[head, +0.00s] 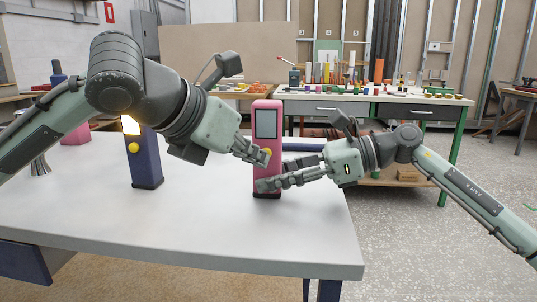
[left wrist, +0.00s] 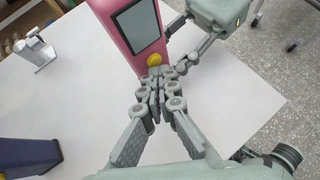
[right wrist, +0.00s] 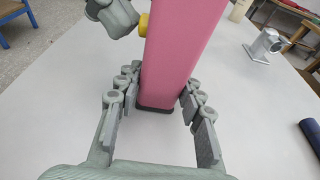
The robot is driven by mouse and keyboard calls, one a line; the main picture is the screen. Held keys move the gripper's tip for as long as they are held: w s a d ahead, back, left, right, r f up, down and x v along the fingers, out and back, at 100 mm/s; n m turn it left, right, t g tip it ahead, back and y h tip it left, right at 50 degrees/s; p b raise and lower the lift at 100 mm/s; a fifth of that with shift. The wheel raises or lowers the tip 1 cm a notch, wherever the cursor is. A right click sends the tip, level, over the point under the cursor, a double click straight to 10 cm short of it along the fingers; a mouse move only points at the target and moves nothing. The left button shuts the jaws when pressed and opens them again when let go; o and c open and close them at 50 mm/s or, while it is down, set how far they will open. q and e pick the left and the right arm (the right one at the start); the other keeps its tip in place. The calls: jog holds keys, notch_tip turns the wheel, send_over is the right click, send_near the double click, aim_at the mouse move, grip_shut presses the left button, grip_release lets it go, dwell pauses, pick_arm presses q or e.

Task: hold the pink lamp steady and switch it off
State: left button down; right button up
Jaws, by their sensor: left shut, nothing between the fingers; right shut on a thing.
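The pink lamp (head: 266,120) stands upright near the table's right end, and its panel looks dark grey and unlit. Its round yellow button (left wrist: 154,59) is on the front below the panel. My left gripper (head: 262,157) is shut and empty, its fingertips right at the button; whether they touch it I cannot tell. The left wrist view shows the closed fingertips (left wrist: 158,75) just below the button. My right gripper (head: 264,184) is shut around the lamp's lower body, one finger on each side in the right wrist view (right wrist: 160,88).
A dark blue lamp (head: 145,165) with a lit panel stands left on the white table (head: 215,228). A pink object (head: 76,136) and a silver object (head: 39,166) are farther left. A dark blue cylinder (head: 302,147) lies behind the pink lamp. The table's front is clear.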

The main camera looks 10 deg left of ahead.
pick_arm(q)
jog(key=shift+s, duration=3.15)
pick_arm(e)
jog(key=o, duration=1)
jog(key=shift+o, duration=0.2)
jog(key=shift+d, duration=0.1)
